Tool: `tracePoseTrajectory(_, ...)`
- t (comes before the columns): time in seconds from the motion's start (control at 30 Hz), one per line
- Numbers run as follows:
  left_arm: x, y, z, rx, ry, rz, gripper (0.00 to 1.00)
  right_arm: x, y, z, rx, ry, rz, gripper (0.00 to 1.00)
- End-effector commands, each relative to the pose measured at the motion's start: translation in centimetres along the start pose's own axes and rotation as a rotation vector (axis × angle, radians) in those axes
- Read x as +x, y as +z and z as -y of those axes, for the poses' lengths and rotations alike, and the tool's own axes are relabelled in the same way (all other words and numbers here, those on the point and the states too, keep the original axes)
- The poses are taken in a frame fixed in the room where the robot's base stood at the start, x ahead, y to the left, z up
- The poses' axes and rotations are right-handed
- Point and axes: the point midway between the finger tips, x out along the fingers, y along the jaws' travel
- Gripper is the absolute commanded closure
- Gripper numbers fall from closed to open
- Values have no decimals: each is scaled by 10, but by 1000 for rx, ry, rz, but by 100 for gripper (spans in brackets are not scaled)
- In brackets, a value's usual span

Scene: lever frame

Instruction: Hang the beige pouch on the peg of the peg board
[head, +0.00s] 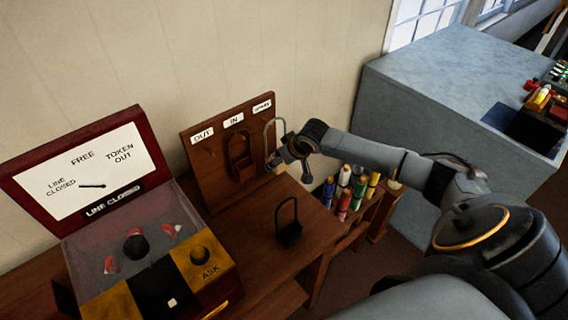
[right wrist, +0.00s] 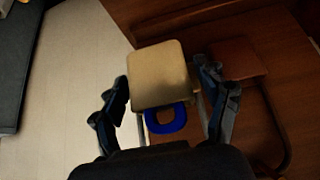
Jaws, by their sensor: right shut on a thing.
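The beige pouch (right wrist: 158,75) is between the fingers of my right gripper (right wrist: 166,92) in the right wrist view. A blue ring (right wrist: 166,120) shows just below the pouch there. In the head view my right gripper (head: 280,158) is at the right edge of the brown peg board (head: 208,172), and a little of the beige pouch (head: 279,168) shows below it. A grey wire loop (head: 274,122) rises above the gripper, in front of the board. The board has labels OUT, IN and a third, hard to read. Pegs behind the gripper are hidden. My left gripper is out of view.
A brown looped holder (head: 240,160) hangs under IN. A dark looped holder (head: 289,232) stands on the wooden table (head: 245,250). A red-lidded token machine (head: 140,250) is left. Several coloured bottles (head: 345,185) stand right of the board.

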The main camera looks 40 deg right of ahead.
Motion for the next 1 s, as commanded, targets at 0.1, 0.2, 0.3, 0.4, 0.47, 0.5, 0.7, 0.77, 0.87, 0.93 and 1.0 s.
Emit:
tracePoseTrajectory(0.1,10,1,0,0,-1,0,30,6,-7,0,1,-1,-7,53)
tracePoseTrajectory(0.2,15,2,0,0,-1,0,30,10,-12,0,-1,-1,-7,53)
tracePoseTrajectory(0.3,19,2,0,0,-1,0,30,13,-16,0,0,-1,-5,54)
tracePoseTrajectory(0.4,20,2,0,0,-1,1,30,18,-18,0,1,-1,-4,54)
tracePoseTrajectory(0.47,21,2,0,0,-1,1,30,20,-19,1,0,-1,-5,54)
tracePoseTrajectory(0.5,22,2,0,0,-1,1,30,22,-20,1,0,-1,-5,54)
tracePoseTrajectory(0.7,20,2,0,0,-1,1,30,26,-19,0,1,-1,-4,63)
tracePoseTrajectory(0.77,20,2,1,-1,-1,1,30,27,-18,1,0,-1,-4,82)
tracePoseTrajectory(0.87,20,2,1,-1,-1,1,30,28,-17,1,0,-1,-3,81)
tracePoseTrajectory(0.93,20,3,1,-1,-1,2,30,29,-17,1,-1,-1,-2,81)
tracePoseTrajectory(1.0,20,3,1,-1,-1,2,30,29,-16,1,-1,-1,-1,81)
